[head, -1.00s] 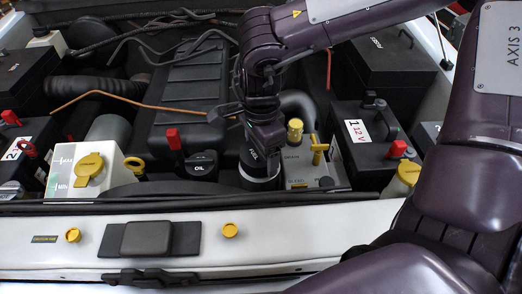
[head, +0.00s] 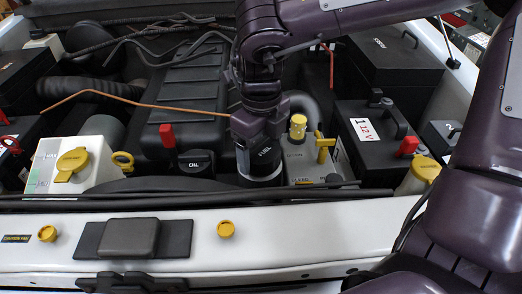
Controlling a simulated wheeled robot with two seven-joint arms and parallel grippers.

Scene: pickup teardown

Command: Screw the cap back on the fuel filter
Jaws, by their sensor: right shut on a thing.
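The fuel filter (head: 260,180) stands upright in the engine bay, right of the oil cap. Its black cap (head: 265,155) sits on top and carries white lettering, partly hidden by my fingers. A pale ring shows at the filter's lower edge. My right gripper (head: 257,134) points down from above and is shut on the cap. Whether the cap's thread is engaged cannot be seen. My left gripper is not in view.
The black OIL cap (head: 196,160) with a red handle stands close on the left. A grey block with a yellow knob (head: 298,127) is close on the right. The 12 V battery (head: 375,140) is further right. The white front ledge (head: 300,235) runs in front.

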